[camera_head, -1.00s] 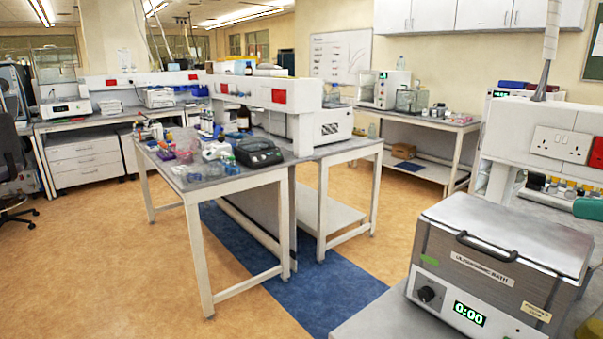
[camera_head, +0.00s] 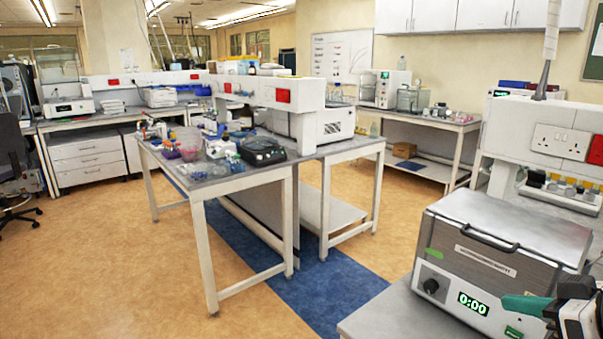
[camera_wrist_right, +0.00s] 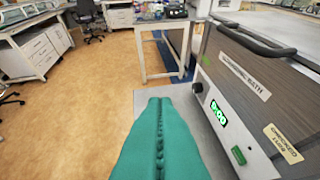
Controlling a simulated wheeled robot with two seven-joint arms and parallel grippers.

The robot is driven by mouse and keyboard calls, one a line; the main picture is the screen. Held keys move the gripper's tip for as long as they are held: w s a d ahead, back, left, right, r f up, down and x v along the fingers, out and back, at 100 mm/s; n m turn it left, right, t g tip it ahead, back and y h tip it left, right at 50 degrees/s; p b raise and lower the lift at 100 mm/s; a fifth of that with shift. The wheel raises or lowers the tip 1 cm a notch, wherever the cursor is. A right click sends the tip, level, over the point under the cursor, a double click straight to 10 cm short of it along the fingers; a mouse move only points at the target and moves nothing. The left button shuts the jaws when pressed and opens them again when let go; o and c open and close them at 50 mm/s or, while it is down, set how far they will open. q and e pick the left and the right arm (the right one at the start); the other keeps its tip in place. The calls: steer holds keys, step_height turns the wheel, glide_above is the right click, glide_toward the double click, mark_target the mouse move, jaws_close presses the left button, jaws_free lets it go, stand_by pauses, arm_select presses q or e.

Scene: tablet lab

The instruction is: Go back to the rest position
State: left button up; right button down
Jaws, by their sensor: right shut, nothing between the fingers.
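My right gripper (camera_head: 515,303) is at the lower right of the head view, in front of the ultrasonic bath (camera_head: 500,232). Its green fingers are pressed together with nothing between them; they also fill the lower middle of the right wrist view (camera_wrist_right: 160,120). The bath is a steel box with a closed lid, a black handle, a knob and a green display reading 0:00. In the right wrist view the bath (camera_wrist_right: 235,80) stands to the right of the fingers. I cannot tell whether the gripper touches it. My left gripper is not in view.
The bath stands on a grey bench (camera_head: 395,315), bare to its left. A white wall unit with sockets (camera_head: 560,140) is behind it. A table with lab items (camera_head: 225,188) stands mid-room, with open floor (camera_head: 110,260) to its left.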

steer(key=s+a+f+g, duration=0.1)
steer(key=f, duration=0.5)
steer(key=s+a+f+m+g+h, duration=0.1)
steer(key=f, duration=0.5)
steer(key=s+a+f+g+h, duration=0.1)
steer(key=a+f, duration=0.1)
steer(key=f, duration=0.4)
steer(key=shift+s+f+m, duration=0.3)
steer(key=shift+f, duration=0.05)
steer(key=s+a+f+m+g+h, duration=0.1)
steer(key=s+a+f+g+h, duration=0.1)
steer(key=s+a+f, duration=0.4)
steer(key=s+a+f+m+g+h, duration=0.1)
steer(key=s+a+f+g+h, duration=0.1)
steer(key=s+f, duration=0.7)
step_height(320, 180, down, 28)
steer(key=s+g+b, duration=0.1)
steer(key=s+b, duration=0.1)
steer(key=b, duration=0.1)
steer(key=s+d+f+g+b, duration=0.1)
steer(key=s+d+f+b, duration=0.1)
steer(key=s+f, duration=1.3)
step_height(320, 180, down, 2)
steer(key=shift+s+d+f+n, duration=0.15)
steer(key=shift+s+d+n, duration=0.15)
steer(key=shift+s+d, duration=0.15)
